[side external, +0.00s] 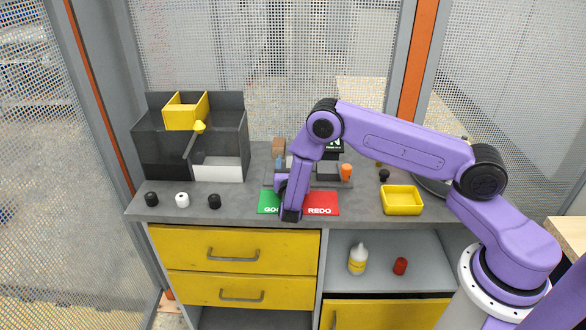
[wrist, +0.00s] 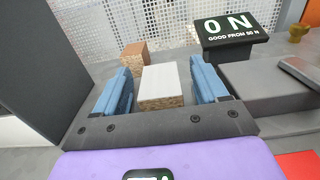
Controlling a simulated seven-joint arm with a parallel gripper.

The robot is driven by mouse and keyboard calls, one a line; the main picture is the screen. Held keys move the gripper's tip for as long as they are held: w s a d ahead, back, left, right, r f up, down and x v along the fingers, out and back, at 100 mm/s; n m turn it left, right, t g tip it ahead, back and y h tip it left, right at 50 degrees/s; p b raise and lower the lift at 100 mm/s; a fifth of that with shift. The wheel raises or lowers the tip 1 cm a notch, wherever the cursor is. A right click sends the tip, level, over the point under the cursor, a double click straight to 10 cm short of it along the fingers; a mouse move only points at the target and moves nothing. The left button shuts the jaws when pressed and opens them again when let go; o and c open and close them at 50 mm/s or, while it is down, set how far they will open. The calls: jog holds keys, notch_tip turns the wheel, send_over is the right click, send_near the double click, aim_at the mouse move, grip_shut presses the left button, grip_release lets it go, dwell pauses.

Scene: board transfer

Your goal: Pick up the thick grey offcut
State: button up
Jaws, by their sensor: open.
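A block with a pale grey top and speckled chipboard sides, which looks like the thick grey offcut (wrist: 161,84), lies between my gripper's fingers in the wrist view. My gripper (wrist: 160,68) is open, one blue finger on each side of the block, with a narrow gap showing at both sides. In the side external view my gripper (side external: 280,164) is low over the bench behind my forearm, which hides most of the block. A brown block (wrist: 135,56) stands just beyond the grey one; it also shows in the side external view (side external: 278,145).
A display reading 0 N (wrist: 232,32) stands at the right on a grey device. A dark bin (side external: 165,150) with a yellow box is at the left. Green (side external: 266,202) and red REDO (side external: 322,203) pads lie at the front edge. A yellow tray (side external: 402,211) is at the right.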

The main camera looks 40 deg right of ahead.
jog(key=shift+w+d, duration=0.25)
jog(key=shift+c, duration=0.3)
jog(key=shift+r, duration=0.1)
jog(key=c, duration=1.1)
